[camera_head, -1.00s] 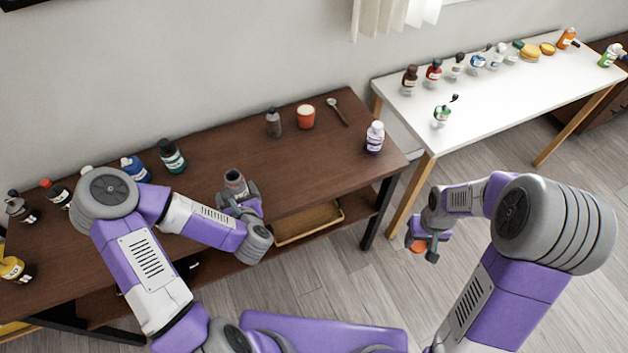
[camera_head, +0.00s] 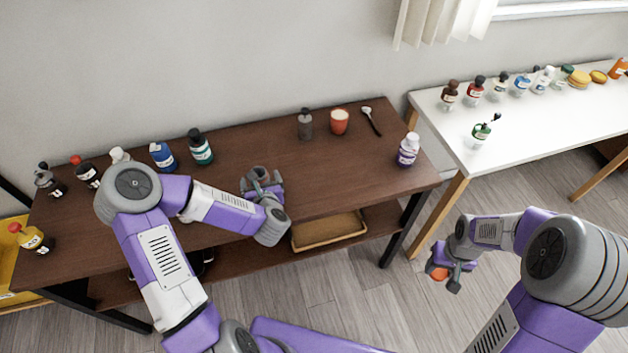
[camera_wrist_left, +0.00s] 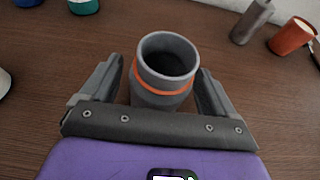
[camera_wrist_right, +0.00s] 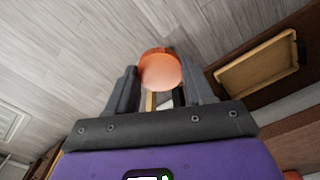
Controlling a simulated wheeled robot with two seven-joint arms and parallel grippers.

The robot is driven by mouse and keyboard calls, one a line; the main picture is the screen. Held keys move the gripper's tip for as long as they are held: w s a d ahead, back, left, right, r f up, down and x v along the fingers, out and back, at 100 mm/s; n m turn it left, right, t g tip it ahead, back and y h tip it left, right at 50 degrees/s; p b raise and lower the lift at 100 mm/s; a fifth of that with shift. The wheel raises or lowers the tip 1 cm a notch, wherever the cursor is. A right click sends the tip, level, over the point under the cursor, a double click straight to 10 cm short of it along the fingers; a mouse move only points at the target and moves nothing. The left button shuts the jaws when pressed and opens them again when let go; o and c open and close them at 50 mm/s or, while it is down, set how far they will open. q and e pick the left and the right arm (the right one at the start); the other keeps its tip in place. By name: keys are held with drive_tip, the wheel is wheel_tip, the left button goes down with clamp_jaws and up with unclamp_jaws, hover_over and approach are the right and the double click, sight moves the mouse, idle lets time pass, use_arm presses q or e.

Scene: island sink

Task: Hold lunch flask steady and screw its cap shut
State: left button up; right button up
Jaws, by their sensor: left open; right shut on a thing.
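The lunch flask (camera_wrist_left: 165,88) is grey with an orange band below its rim. It stands upright and uncapped on the dark brown table, its dark inside showing in the left wrist view. My left gripper (camera_head: 263,183) is open, with one finger on each side of the flask. A small gap shows on the left; I cannot tell whether either finger touches. In the head view the gripper hides much of the flask. My right gripper (camera_head: 446,274) is shut on the orange cap (camera_wrist_right: 160,70), held over the floor right of the dark table. The cap also shows in the head view (camera_head: 439,273).
On the dark table (camera_head: 330,180), several bottles stand at the left. A grey bottle (camera_head: 305,124), red cup (camera_head: 339,122), spoon (camera_head: 371,121) and white-capped bottle (camera_head: 407,150) are further right. A tray (camera_head: 330,232) sits below. A white table (camera_head: 530,125) with bottles stands right.

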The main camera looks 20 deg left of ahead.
use_arm(q)
drive_tip(key=shift+x, duration=0.9)
drive_tip(key=c, duration=1.1)
